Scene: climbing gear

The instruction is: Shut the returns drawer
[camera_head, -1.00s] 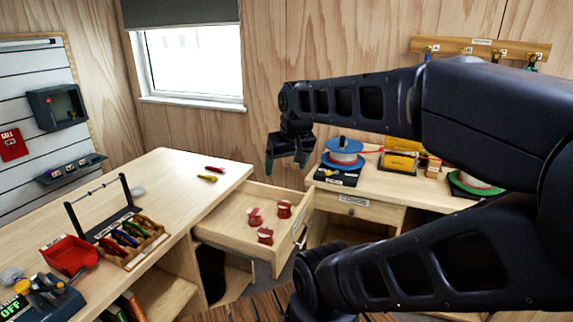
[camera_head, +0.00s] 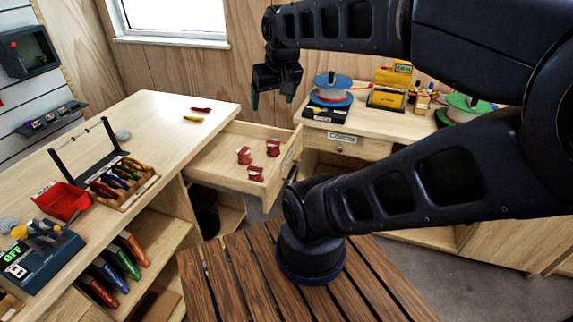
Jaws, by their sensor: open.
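The returns drawer (camera_head: 213,172) is a light wooden drawer pulled out from the end of the left bench. Its front panel (camera_head: 290,150) faces right, with a handle partly hidden beside my arm. Several red-and-white items (camera_head: 245,155) lie inside it. My gripper (camera_head: 272,100) hangs pointing down, open and empty, above and behind the far side of the drawer in the picture. It does not touch the drawer.
The left bench (camera_head: 150,108) carries a red bin (camera_head: 63,200), a rack of colourful tools (camera_head: 122,180) and a grey control box (camera_head: 40,255). The back bench (camera_head: 365,118) holds cable spools (camera_head: 331,88). A slatted wooden surface (camera_head: 230,275) lies below my arm.

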